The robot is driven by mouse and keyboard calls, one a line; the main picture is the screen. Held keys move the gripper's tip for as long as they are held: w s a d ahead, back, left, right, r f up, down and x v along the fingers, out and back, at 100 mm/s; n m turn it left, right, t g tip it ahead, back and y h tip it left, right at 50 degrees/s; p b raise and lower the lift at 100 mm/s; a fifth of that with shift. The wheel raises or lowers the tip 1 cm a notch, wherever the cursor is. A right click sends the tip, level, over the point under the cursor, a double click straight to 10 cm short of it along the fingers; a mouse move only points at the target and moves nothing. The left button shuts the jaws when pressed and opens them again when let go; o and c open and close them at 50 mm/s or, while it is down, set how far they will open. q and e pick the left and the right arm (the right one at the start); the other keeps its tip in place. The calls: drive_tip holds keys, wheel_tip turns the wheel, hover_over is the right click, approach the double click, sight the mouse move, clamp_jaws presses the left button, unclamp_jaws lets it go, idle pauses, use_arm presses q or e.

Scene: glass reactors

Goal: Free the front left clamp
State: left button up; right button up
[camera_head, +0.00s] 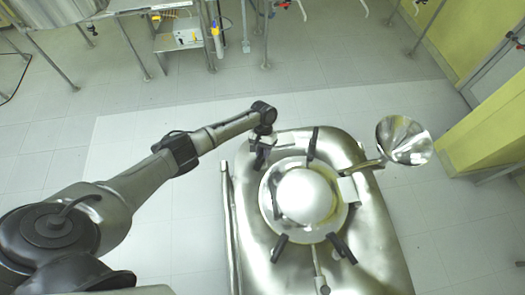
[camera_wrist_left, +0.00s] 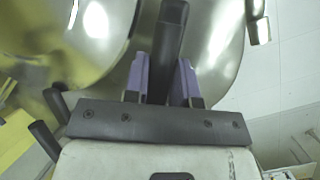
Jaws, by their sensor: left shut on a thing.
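A metal vessel (camera_head: 375,240) carries a round, shiny lid (camera_head: 305,195) with black clamps around its rim. One clamp (camera_head: 258,160) is at the lid's upper left, partly hidden by my left gripper (camera_head: 262,146). In the left wrist view the purple fingers of my left gripper (camera_wrist_left: 162,78) are shut on this clamp's black handle (camera_wrist_left: 170,32), which stands out beyond the fingertips. The other clamps are at the top (camera_head: 314,142), lower left (camera_head: 280,247) and lower right (camera_head: 342,248) of the lid. My right gripper is out of view.
A shiny metal funnel (camera_head: 403,140) stands out at the vessel's right. A metal pipe (camera_head: 229,230) runs along its left side. A steel rack (camera_head: 180,40) stands at the back. The tiled floor left of the vessel is clear.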

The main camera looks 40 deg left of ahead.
use_arm(q)
drive_tip(key=shift+d+m+g+y, duration=0.15)
drive_tip(key=shift+m+g+y, duration=0.3)
drive_tip(key=shift+m, duration=1.15)
drive_tip(key=o, duration=0.9)
drive_tip(key=shift+r, duration=0.1)
drive_tip(key=shift+w+r, duration=0.2)
drive_tip(key=shift+r, duration=0.05)
drive_tip(key=b+v, duration=0.1)
drive_tip(key=v, duration=1.2)
drive_tip(key=shift+d, duration=0.1)
